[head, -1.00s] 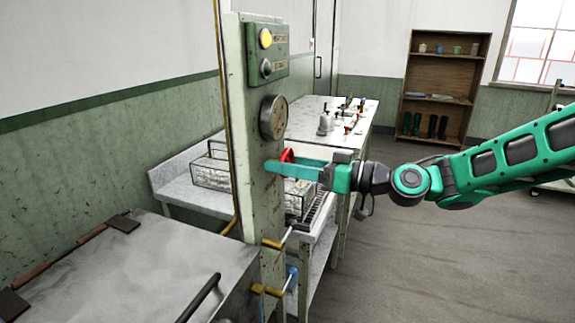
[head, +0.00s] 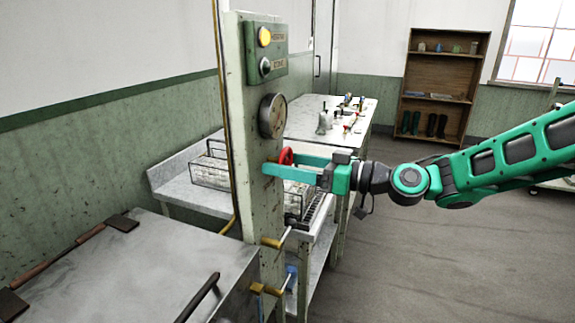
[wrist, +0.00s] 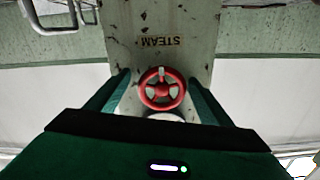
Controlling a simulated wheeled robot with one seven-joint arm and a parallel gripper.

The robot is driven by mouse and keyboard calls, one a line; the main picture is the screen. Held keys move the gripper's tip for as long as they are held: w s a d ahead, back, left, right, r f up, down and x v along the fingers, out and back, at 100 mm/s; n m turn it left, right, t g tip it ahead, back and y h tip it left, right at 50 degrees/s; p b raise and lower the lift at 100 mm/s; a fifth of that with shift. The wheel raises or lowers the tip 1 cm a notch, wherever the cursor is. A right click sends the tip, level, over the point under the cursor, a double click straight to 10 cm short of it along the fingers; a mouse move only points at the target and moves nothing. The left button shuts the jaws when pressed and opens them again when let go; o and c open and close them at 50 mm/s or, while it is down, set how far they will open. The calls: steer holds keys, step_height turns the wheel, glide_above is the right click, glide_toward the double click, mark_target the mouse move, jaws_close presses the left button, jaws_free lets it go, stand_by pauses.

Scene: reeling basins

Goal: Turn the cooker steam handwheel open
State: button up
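The red steam handwheel (head: 287,156) is on the pale green post, below the round gauge, partly hidden by my gripper in the head view. In the wrist view the handwheel (wrist: 161,90) is seen face on, with its spokes showing, under an upside-down STEAM label (wrist: 160,41). My gripper (head: 278,163) reaches in from the right. In the wrist view its two green fingers (wrist: 158,76) stand on either side of the wheel, with a gap on each side. It is open and holds nothing.
The post (head: 262,215) carries a gauge (head: 272,115) and a panel with a lit amber lamp (head: 264,37). Brass-coloured levers (head: 272,242) stick out lower down. A grey-topped basin (head: 150,265) is at front left, a bench (head: 300,125) behind. The floor at right is clear.

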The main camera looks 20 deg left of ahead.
steer(key=d, duration=1)
steer(key=shift+s+d, duration=0.35)
steer(key=shift+d, duration=0.05)
